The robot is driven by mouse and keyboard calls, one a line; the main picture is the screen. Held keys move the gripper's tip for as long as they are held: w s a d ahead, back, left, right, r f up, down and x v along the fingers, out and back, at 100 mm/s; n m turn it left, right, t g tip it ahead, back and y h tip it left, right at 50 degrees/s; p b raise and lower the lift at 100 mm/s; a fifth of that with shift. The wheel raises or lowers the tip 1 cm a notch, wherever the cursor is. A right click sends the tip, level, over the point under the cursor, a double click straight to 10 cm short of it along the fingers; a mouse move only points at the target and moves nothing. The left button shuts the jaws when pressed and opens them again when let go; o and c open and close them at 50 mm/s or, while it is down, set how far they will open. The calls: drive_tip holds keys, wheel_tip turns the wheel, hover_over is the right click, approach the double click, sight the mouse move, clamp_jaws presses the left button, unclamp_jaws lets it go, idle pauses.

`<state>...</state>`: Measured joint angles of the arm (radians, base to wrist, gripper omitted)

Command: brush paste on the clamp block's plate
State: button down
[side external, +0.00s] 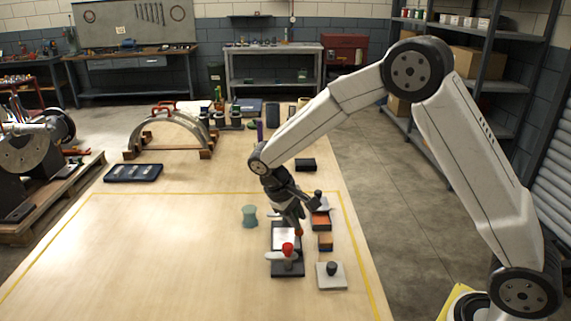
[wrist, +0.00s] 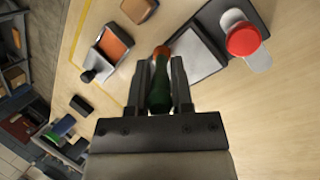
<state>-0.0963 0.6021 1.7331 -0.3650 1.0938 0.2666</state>
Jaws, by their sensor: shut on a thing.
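The clamp block (side external: 287,268) is a dark base with a pale plate (side external: 284,234) and a red knob (side external: 288,248) on a light lever. In the wrist view the plate (wrist: 200,58) is bare silver-grey, with the red knob (wrist: 243,39) beyond it. My gripper (side external: 292,208) is shut on a brush (wrist: 160,85) with a green handle and an orange-brown end. The brush points down at the plate's right edge in the side view. I cannot tell whether its tip touches the plate. No paste can be made out on the plate.
A teal waisted pot (side external: 249,215) stands left of the clamp block. An orange-topped tray (side external: 320,219), a small orange-brown block (side external: 325,242) and a light plate with a black knob (side external: 331,275) lie to the right. The table's left front is clear.

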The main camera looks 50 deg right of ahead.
drive_tip(key=shift+a, duration=0.1)
drive_tip(key=shift+w+a, duration=1.1)
drive_tip(key=shift+w, duration=0.05)
drive_tip(key=shift+w+a, duration=0.1)
drive_tip(key=shift+w+a+f, duration=0.1)
drive_tip(key=shift+w+a, duration=0.95)
drive_tip(key=shift+w, duration=0.05)
drive_tip(key=shift+s, duration=0.1)
drive_tip(key=shift+s+a, duration=0.35)
drive_tip(key=shift+a, duration=0.05)
drive_tip(key=shift+s+d, duration=1.2)
